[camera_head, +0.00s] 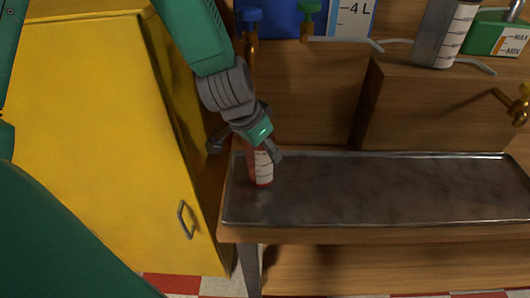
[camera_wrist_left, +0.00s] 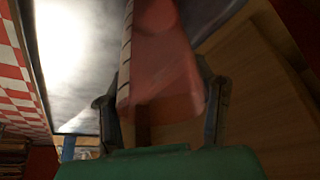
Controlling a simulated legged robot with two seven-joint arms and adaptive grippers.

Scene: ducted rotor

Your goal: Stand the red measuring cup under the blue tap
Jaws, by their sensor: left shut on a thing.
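The red measuring cup (camera_head: 260,168), with a white scale on its side, is at the left end of the metal tray (camera_head: 380,190). My left gripper (camera_head: 245,147) is shut on it near its top. The cup also fills the middle of the left wrist view (camera_wrist_left: 165,65), between the two fingers (camera_wrist_left: 163,110). Whether its base touches the tray is hard to tell. The blue tap (camera_head: 251,15) is above and behind the cup, its brass body partly beside my arm. My right gripper is not in view.
A yellow cabinet (camera_head: 90,130) stands close on the left. A green tap (camera_head: 309,12), a grey measuring vessel (camera_head: 445,35), a green container (camera_head: 497,38) and a yellow tap (camera_head: 522,100) are behind the tray. The tray's middle and right are clear.

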